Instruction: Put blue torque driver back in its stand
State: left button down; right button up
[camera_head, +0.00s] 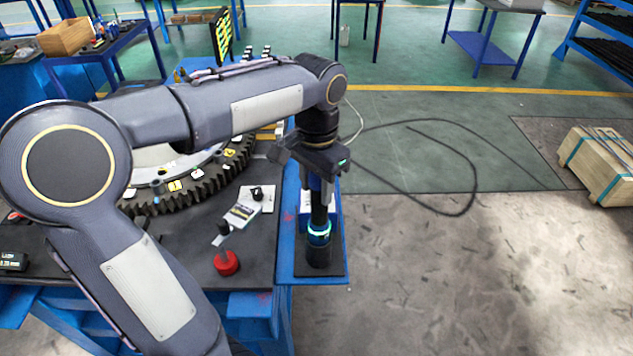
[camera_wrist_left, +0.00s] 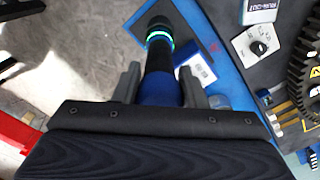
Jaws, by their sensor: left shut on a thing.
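The blue torque driver (camera_head: 319,211) is upright, with a blue upper body, a black shaft and a glowing teal-green ring low down. My left gripper (camera_head: 316,166) is shut around its upper part, above the table's right side. In the left wrist view, the fingers of my left gripper (camera_wrist_left: 158,85) flank the blue body of the driver (camera_wrist_left: 160,88), and its dark end points away. A black cylinder (camera_head: 320,256) shows below the ring over a dark pad; I cannot tell whether it is the stand's socket or the driver's end. My right gripper is not in view.
A blue side shelf (camera_head: 298,267) with a dark pad lies under the driver. A large dark gear ring (camera_head: 200,182), a red knob (camera_head: 226,263) and a white switch box (camera_head: 258,198) are on the table to the left.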

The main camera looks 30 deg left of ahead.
pick_arm(q)
jog(key=shift+f+b, duration=0.4)
jog(key=shift+f, duration=0.2)
jog(key=c, duration=0.8)
grip_release()
jog(key=shift+f, duration=0.1)
notch_tip(320, 180, up, 5)
jog(key=p, duration=0.4)
jog(key=shift+p, duration=0.4)
